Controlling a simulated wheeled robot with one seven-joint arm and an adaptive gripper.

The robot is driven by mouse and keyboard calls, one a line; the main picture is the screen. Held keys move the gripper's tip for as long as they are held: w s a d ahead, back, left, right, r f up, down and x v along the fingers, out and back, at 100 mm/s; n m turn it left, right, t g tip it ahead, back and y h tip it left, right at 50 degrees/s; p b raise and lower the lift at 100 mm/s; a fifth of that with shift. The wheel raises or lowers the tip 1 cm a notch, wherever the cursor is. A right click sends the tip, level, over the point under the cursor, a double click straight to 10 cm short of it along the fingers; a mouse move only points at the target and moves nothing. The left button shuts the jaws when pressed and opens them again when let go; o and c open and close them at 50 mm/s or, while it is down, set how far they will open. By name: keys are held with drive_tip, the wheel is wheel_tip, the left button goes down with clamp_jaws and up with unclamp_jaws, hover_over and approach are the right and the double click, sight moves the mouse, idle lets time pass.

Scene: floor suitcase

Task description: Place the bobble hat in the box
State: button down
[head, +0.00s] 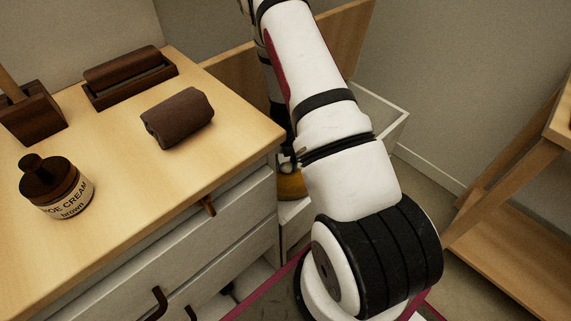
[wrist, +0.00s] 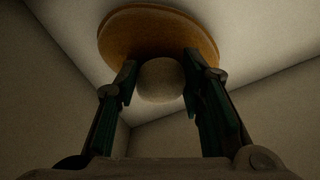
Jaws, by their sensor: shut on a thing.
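The bobble hat is mustard-brown with a round pale bobble. In the wrist view the hat (wrist: 160,27) shows at the top, and its bobble sits between the two fingers of my gripper (wrist: 160,80). My gripper is shut on the bobble. In the head view a small part of the hat (head: 291,187) shows low beside the cabinet, mostly hidden behind my arm. The white open box (head: 384,104) stands behind my arm, with its rim showing on the right. Pale walls meeting at a corner surround the hat in the wrist view. Whether the hat touches the bottom is hidden.
A wooden-topped cabinet (head: 235,115) on the left carries a shoe cream jar (head: 55,188), a brown roll (head: 178,118) and dark wooden brush holders (head: 130,80). A wooden panel (head: 345,35) rises behind the box. A wooden shelf unit (head: 510,225) stands at right.

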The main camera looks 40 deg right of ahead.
drive_tip(key=c, duration=1.1)
unclamp_jaws()
drive_tip(key=shift+o, duration=0.2)
wheel_tip(320, 180, up, 8)
drive_tip(key=p, duration=0.3)
drive_tip(key=shift+f, duration=0.2)
